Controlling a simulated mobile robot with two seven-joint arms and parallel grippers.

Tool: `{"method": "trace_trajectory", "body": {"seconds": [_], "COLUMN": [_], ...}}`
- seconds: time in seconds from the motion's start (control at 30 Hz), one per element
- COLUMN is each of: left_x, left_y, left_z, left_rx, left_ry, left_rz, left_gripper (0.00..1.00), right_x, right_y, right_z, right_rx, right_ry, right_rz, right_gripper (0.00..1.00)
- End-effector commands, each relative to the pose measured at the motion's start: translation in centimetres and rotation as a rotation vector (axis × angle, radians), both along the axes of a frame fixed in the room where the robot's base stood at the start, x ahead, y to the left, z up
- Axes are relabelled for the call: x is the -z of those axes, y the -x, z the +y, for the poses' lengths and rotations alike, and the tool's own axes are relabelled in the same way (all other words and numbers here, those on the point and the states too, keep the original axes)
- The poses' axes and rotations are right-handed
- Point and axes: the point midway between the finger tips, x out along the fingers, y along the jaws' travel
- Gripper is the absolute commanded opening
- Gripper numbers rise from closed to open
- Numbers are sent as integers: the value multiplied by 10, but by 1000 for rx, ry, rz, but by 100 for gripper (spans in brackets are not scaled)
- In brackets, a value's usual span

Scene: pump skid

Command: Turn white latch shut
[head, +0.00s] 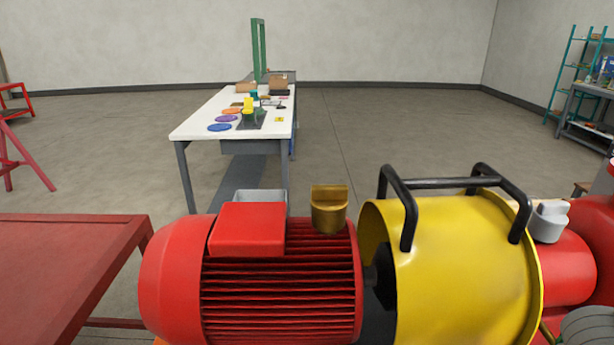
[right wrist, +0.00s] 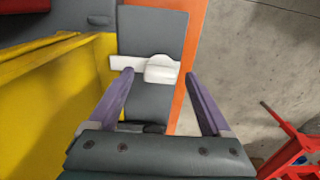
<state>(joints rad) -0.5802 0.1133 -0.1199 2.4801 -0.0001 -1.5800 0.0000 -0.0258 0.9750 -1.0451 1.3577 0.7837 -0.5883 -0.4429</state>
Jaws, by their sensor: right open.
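In the right wrist view, a white latch (right wrist: 162,68) has a rounded handle on a flat white strip, set against a dark grey plate with an orange edge. My right gripper (right wrist: 159,76) is open, with its two purple fingers pointing at the latch. The handle shows between the fingertips, one on each side; I cannot tell how far beyond the tips it lies. The strip runs out to the left past the left finger. Nothing is held. Neither gripper shows in the head view, and I cannot pick out this latch there for sure.
A yellow guard (head: 455,260) with black handles stands beside a red motor (head: 280,285) with a brass knob (head: 329,208). A pale grey knob (head: 549,221) sits on the red part at right. A red table (head: 60,255) is at left.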

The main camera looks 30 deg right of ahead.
Motion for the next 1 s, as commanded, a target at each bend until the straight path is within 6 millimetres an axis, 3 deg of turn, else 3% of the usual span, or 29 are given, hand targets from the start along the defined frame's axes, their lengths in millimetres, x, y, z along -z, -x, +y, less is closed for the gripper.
{"method": "trace_trajectory", "body": {"seconds": [0.27,0.7,1.0], "left_x": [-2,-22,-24], "left_y": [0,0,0], "left_z": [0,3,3], "left_rx": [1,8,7], "left_ry": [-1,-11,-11], "left_rz": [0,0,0], "left_gripper": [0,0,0], "right_x": [-4,-79,-99], "right_y": [0,1,0], "right_z": [0,-1,0], "right_rx": [1,-2,0], "right_ry": [0,2,-1], "right_rz": [1,1,1], "right_gripper": [82,82,82]}}
